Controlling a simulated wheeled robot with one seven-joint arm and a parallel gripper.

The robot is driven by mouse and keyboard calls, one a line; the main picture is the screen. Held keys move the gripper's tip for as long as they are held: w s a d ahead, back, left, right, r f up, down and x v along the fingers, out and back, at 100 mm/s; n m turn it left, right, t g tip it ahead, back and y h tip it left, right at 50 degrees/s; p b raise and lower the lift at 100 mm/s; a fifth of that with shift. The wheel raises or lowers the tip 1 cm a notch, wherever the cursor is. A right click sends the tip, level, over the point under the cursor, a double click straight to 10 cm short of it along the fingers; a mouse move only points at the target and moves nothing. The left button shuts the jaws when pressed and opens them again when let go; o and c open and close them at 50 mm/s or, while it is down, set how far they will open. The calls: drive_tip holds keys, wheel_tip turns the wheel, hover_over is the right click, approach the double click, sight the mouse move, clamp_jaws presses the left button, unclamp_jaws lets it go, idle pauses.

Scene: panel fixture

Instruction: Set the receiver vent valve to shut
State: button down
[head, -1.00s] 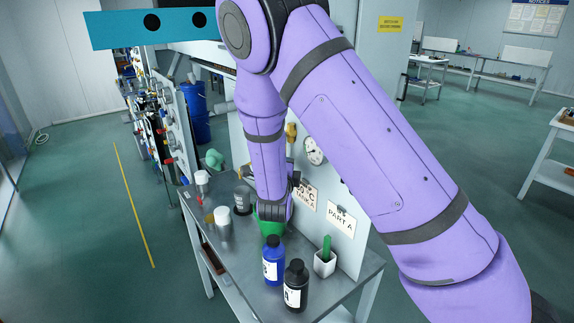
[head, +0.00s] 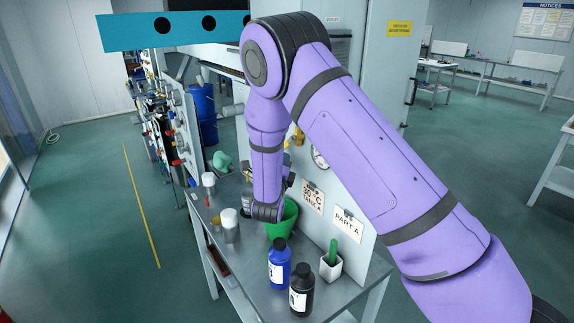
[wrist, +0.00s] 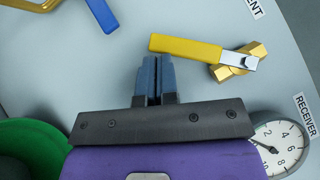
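In the wrist view a valve with a yellow lever handle (wrist: 187,46) and a brass body (wrist: 240,62) sits on the pale panel. The handle points left in the picture from the brass body. A partly cut-off label ending in "ENT" (wrist: 255,8) is above it. My gripper (wrist: 155,62) has its two dark blue fingers together, with nothing seen between them. The fingertips are just below the free left end of the handle; I cannot tell whether they touch it. In the head view the valve's yellow part (head: 298,136) shows beside my arm, and my fingers are hidden.
A gauge (wrist: 280,145) labelled RECEIVER is below right of the valve. A blue handle (wrist: 101,14) and a yellow one are upper left. A green bucket (head: 283,220), a blue bottle (head: 279,262), a black bottle (head: 301,290) and a white cup (head: 331,267) stand on the bench.

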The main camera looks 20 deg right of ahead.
drive_tip(key=w+a+r, duration=0.1)
drive_tip(key=w+r, duration=0.3)
drive_tip(key=shift+w+a+r, duration=0.2)
drive_tip(key=shift+w+r, duration=0.05)
drive_tip(key=shift+w, duration=0.1)
idle(0.4)
idle(0.6)
